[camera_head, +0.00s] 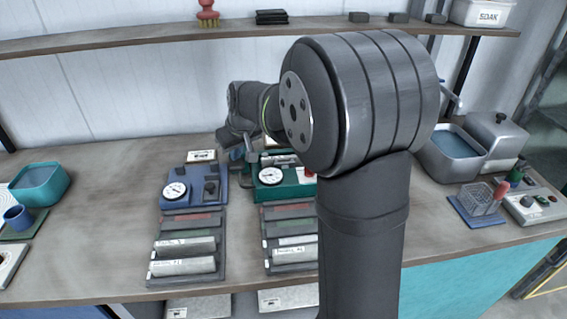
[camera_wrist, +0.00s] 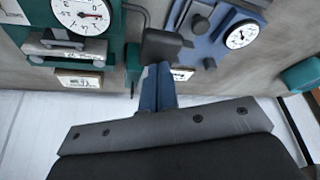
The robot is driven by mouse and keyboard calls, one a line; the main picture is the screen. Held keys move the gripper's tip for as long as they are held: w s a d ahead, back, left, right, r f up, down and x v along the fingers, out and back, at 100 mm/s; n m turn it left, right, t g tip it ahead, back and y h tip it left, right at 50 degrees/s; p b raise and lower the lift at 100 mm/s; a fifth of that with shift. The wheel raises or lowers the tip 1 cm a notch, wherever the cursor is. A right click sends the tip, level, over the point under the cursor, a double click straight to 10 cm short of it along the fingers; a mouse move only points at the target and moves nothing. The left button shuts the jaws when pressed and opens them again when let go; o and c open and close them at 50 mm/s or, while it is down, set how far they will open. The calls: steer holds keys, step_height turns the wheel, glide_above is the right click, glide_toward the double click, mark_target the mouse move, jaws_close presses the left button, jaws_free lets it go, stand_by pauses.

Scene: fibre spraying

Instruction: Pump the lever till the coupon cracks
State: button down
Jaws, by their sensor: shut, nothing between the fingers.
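The green tester (camera_head: 290,185) with a white dial stands mid-bench, partly hidden behind my arm; it also shows at the upper left of the wrist view (camera_wrist: 105,52). A grey bar (camera_wrist: 62,50), perhaps the coupon, lies across it below the dial (camera_wrist: 82,14); I cannot make out any crack. A dark block-like pad (camera_wrist: 165,45), likely the lever's handle, is beside the green tester. My gripper (camera_wrist: 158,70) is shut, with its blue fingers' tips at the pad's edge; I cannot tell whether they touch. In the head view my gripper (camera_head: 240,152) is small and partly hidden.
A blue gauge device (camera_head: 207,188) stands close to the left. Trays with grey bars (camera_head: 188,245) lie in front. A teal tub (camera_head: 40,184) is at far left. A metal basin (camera_head: 452,155) and a tube rack (camera_head: 482,203) are at right. Bench between tub and blue device is clear.

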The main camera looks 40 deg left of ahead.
steer(key=shift+f, duration=1.45)
steer(key=shift+r, duration=3.25)
